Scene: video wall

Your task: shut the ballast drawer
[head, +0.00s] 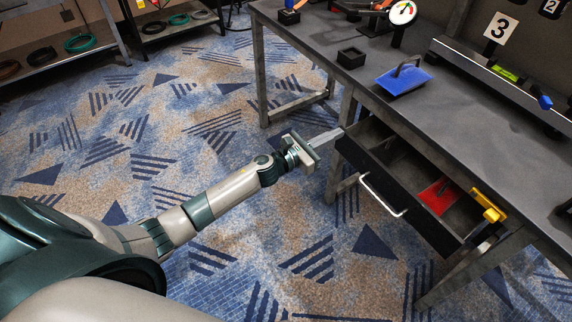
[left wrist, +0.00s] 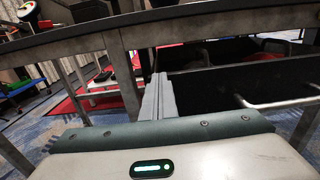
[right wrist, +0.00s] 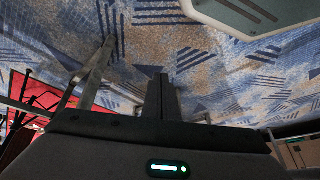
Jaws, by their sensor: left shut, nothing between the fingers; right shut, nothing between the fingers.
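The ballast drawer (head: 368,172) stands pulled out from under the grey workbench, its open top showing compartments. Its dark front carries a silver bar handle (head: 383,196), which also shows at the right of the left wrist view (left wrist: 275,104). A red flat item (head: 434,196) lies inside the drawer. My left gripper (head: 338,133) is shut and empty, its fingertips close to the drawer's far left corner; I cannot tell whether they touch. In the left wrist view the fingers (left wrist: 158,78) point toward the bench leg and drawer. My right gripper (right wrist: 160,78) is shut and empty over the carpet, outside the head view.
A yellow item (head: 487,206) sits at the drawer's right edge. On the bench top (head: 460,120) are a blue trowel-like tool (head: 403,80), a small black box (head: 351,58) and a gauge (head: 402,13). Bench legs (head: 259,70) stand nearby. The carpet (head: 220,100) left of the drawer is clear.

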